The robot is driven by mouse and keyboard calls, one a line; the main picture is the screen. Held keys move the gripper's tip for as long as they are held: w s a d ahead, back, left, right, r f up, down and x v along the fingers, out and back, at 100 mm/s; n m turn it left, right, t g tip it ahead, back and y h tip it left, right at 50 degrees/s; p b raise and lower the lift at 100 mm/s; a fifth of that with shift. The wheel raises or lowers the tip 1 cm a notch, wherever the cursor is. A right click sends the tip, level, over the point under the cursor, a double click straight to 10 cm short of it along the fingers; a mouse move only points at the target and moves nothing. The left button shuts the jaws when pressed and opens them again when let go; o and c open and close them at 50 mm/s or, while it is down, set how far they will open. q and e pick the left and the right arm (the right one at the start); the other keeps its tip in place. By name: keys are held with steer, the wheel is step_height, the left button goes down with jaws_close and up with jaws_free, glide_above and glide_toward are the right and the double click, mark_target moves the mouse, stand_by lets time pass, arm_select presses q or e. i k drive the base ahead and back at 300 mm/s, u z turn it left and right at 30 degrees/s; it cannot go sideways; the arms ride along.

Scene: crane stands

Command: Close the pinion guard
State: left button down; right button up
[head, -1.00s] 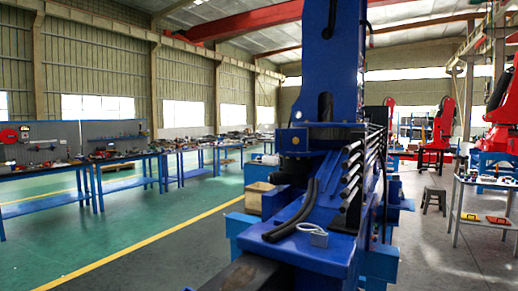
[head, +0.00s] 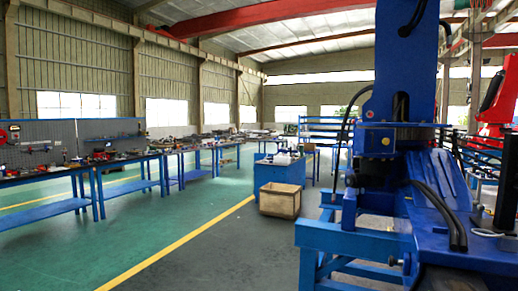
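A large blue crane stand (head: 405,75) fills the right side of the head view, with a tall blue column on a wide blue base frame (head: 355,240). Black hoses (head: 438,215) lie over its sloping blue deck. A dark round assembly (head: 378,170) sits at the foot of the column. I cannot make out which part is the pinion guard, or whether it is open or shut. Neither of my grippers shows in the view.
A wooden crate (head: 280,200) stands on the floor left of the crane stand, in front of a blue cabinet (head: 279,172). Blue workbenches (head: 125,160) with tools line the left wall. The green floor (head: 150,225) with its yellow line is clear.

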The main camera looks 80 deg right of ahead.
mark_target(366, 141)
steer(key=i, duration=0.7)
steer(key=z, duration=3.25)
steer(key=i, duration=2.55)
steer(key=z, duration=1.4)
